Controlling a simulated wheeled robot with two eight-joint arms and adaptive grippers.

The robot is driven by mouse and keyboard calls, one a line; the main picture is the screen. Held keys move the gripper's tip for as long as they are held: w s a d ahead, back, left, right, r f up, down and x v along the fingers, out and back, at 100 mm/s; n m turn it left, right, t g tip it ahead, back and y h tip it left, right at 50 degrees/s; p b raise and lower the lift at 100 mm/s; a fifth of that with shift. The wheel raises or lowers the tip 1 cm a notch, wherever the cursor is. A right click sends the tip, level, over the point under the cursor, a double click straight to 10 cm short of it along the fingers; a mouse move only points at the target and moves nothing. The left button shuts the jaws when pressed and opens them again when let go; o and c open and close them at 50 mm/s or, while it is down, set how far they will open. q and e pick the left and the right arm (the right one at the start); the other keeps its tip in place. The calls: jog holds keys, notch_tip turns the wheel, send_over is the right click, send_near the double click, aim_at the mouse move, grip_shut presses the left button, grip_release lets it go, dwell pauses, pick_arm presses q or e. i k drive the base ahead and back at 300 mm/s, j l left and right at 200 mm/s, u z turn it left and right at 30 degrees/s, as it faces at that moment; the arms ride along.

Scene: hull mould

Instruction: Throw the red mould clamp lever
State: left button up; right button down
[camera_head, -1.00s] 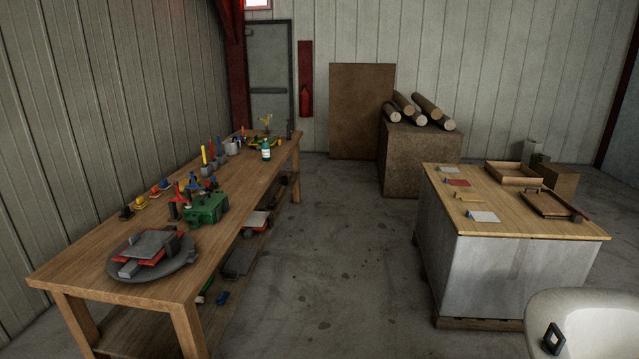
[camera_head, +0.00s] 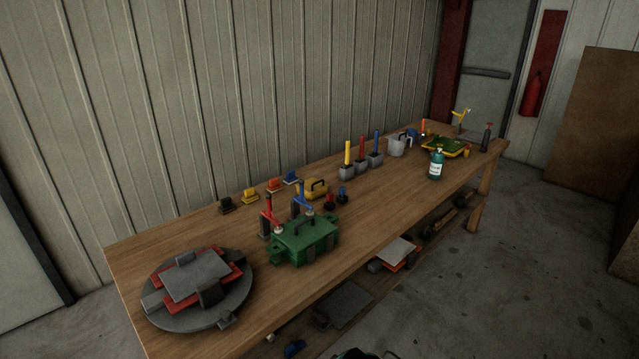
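The red mould clamp lever (camera_head: 268,212) stands upright at the back left of a green mould block (camera_head: 304,238) on the wooden workbench. A blue lever (camera_head: 302,196) stands just to the right of it, also by the green block. The red lever looks raised, with a red part reaching down towards the block; its exact latch state is too small to tell.
The workbench (camera_head: 368,222) runs from front left to back right along a corrugated wall. A round grey turntable (camera_head: 160,316) with grey and red parts lies left of the mould. A teal bottle (camera_head: 436,166) stands further right. Floor (camera_head: 520,290) in front is clear.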

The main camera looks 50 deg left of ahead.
aim_at(269, 214)
jog(key=i+u, duration=0.15)
jog(key=i, duration=0.4)
jog(key=i+u, duration=0.1)
jog(key=i, duration=0.45)
jog(key=i+l+u, duration=0.15)
jog(key=i, duration=0.45)
jog(key=i+l+u, duration=0.15)
jog(key=i, duration=0.4)
jog(key=u, duration=0.5)
jog(key=i+u, duration=0.1)
jog(key=u, duration=0.85)
jog(key=l+u, duration=0.15)
jog(key=u, duration=0.3)
jog(key=i+l+u, duration=0.1)
jog(key=u, duration=1.55)
